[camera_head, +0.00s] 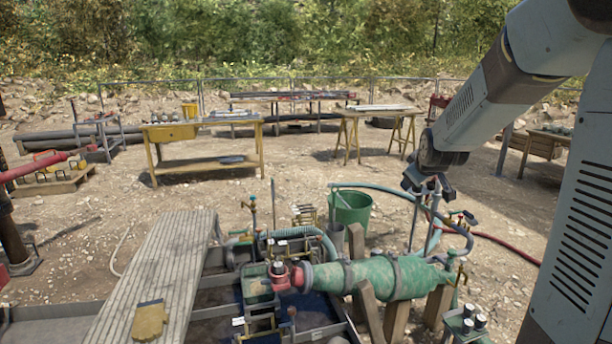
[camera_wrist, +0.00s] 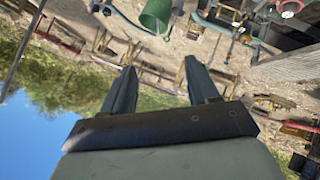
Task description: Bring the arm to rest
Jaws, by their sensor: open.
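My arm reaches in from the upper right of the head view. My gripper (camera_head: 428,186) hangs at its end, behind and above the green tapered vessel (camera_head: 390,277), near the green bucket (camera_head: 351,210). In the wrist view my gripper (camera_wrist: 160,80) shows two dark fingers standing apart with nothing between them. The wrist view is tilted and upside down, with the bucket (camera_wrist: 156,14) beyond the fingertips and sky at lower left. The head view does not show clearly whether the gripper touches the thin pipes near it.
A ribbed plank walkway (camera_head: 165,275) with a yellow cloth-like item (camera_head: 150,321) lies at left. A yellow workbench (camera_head: 205,155) and a trestle table (camera_head: 375,112) stand behind. A red hose (camera_head: 505,246) runs at right. Bare gravel lies between the benches and the tank.

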